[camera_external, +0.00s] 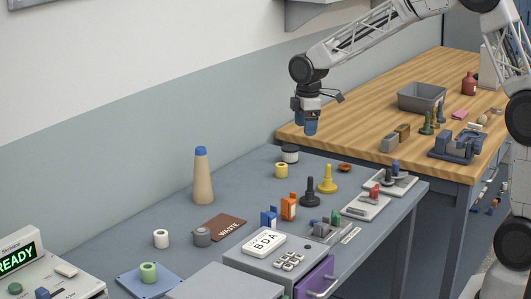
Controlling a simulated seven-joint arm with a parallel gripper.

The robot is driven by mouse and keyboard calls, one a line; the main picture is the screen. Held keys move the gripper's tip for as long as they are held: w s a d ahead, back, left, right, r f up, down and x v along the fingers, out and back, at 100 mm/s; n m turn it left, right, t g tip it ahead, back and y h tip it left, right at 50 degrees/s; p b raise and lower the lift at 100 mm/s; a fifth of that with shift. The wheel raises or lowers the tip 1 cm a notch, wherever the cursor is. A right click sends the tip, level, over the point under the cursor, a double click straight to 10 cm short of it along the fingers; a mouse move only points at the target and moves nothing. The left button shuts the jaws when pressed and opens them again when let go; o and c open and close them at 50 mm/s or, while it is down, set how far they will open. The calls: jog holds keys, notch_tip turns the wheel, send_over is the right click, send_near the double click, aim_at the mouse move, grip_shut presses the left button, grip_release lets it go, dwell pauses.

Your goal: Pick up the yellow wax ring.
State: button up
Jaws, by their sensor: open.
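The yellow wax ring (281,171) is a short yellow cylinder with a hole in its top. It stands upright on the grey-blue table, left of and in front of a dark jar with a white top (290,154). My gripper (305,130) has blue fingertips and points down. It is open, appears empty, and hangs in the air above and to the right of the ring, apart from it. The gap between its fingers is hard to see from this angle.
A tan cone (202,178) stands to the left. Black (310,192) and yellow (327,180) pawn-like pieces and blue (269,218) and orange (289,207) blocks stand in front. A white ring (161,238) and a green ring (148,272) are farther left.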

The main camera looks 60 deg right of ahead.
aim_at(281, 167)
jog(key=w+d+f+n, duration=0.3)
jog(key=w+f, duration=0.7)
jog(key=w, duration=0.1)
jog(key=shift+d+f+g, duration=0.15)
jog(key=shift+d+g, duration=0.15)
jog(key=shift+d, duration=0.1)
jog(key=shift+f, duration=1.3)
jog(key=shift+s, duration=0.1)
jog(key=shift+f, duration=2.6)
jog(key=c, duration=1)
